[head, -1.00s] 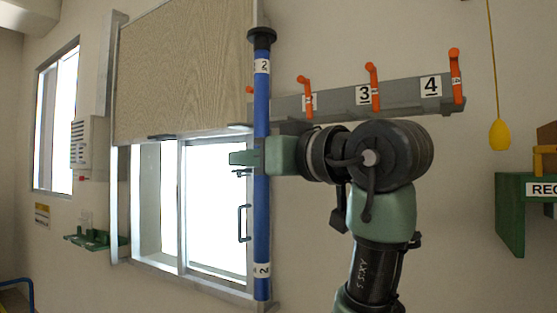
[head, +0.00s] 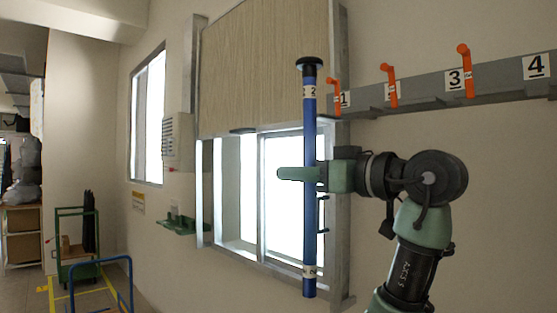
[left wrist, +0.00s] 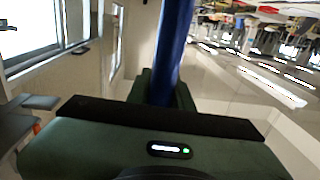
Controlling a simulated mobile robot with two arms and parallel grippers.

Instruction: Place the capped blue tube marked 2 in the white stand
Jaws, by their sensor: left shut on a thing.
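The long blue tube (head: 309,135) has a black cap at its upper end and white labels marked 2 near its top and bottom. It stands nearly upright in the air in front of the window. My left gripper (head: 309,175) is shut around its middle. In the left wrist view the blue tube (left wrist: 173,50) rises from between the fingers of the left gripper (left wrist: 160,92). I see no white stand in either current view. My right gripper is not in view.
A grey wall rack (head: 430,97) with orange pegs and number plates is at upper right. A blue rail (head: 100,270) and a green cart (head: 77,240) stand on the floor at left.

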